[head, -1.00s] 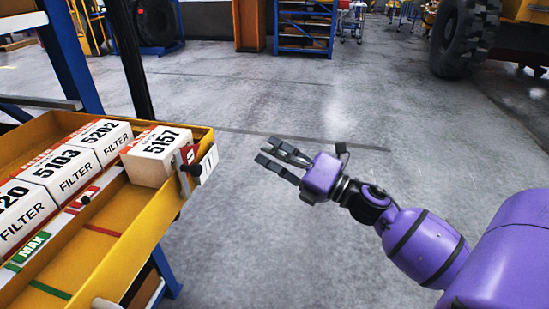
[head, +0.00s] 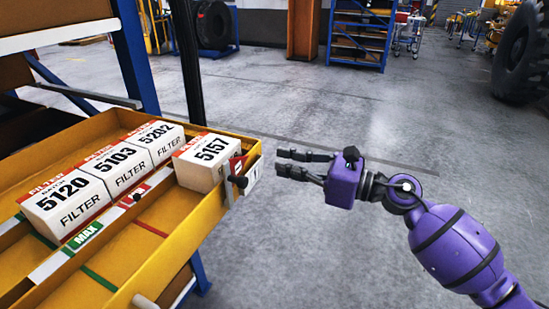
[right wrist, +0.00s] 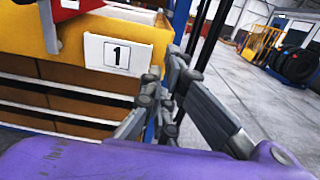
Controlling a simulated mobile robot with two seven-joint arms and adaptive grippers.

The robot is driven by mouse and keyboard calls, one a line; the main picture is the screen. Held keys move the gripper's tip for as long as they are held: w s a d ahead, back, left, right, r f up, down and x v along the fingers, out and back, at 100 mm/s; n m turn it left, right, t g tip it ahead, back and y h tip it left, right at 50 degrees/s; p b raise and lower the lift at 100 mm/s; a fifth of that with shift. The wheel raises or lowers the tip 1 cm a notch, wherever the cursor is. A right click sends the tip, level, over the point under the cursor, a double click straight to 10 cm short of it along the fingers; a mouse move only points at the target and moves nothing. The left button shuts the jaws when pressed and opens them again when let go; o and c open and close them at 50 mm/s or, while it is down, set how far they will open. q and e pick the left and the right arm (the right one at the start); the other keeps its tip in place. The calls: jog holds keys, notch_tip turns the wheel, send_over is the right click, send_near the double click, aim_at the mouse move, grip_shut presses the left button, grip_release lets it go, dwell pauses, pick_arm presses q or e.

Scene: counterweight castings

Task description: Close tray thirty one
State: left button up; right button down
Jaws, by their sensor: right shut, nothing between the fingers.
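A yellow tray (head: 178,242) is pulled out of a blue rack at the left of the head view. A white label (head: 252,177) and a dark knob sit on its end wall. In the right wrist view the yellow tray end (right wrist: 135,28) shows close by, with a white label (right wrist: 113,54) reading "1". The rest of the number cannot be read. My right gripper (head: 281,163) is shut and empty, just right of the labelled end and apart from it, fingers pointing left toward it. It also shows in the right wrist view (right wrist: 163,98). My left gripper is out of view.
Several white filter boxes stand in the tray; box 5157 (head: 203,172) is nearest the labelled end. A blue rack post (head: 135,58) rises behind the tray. The grey floor (head: 350,240) around my right arm is clear. Shelving and a large tyre stand far back.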

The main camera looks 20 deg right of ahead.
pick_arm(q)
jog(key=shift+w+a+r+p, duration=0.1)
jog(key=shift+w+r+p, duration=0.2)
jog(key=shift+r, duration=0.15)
pick_arm(e)
jog(key=x, duration=0.3)
jog(key=shift+w+a, duration=0.1)
jog(key=shift+w, duration=0.05)
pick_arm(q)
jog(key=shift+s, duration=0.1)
